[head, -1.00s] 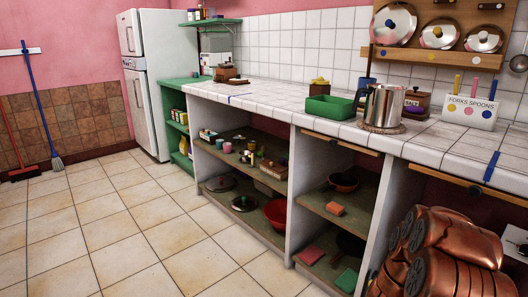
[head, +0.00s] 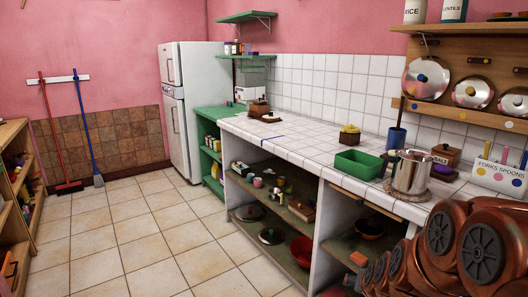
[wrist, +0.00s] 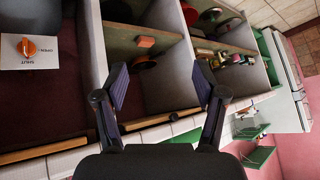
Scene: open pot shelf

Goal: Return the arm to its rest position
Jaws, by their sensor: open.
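My gripper (wrist: 160,88) is open and empty in the wrist view, with its two dark fingers spread apart. My copper-coloured arm (head: 440,255) is folded at the lower right of the head view, in front of the counter. The gripper itself does not show in the head view. No object lies between the fingers.
The white tiled counter (head: 305,137) holds a green tub (head: 358,165), a steel pot (head: 411,173) and a spoon holder (head: 499,178). A white fridge (head: 183,120) stands behind. The tiled floor (head: 150,240) at left is clear.

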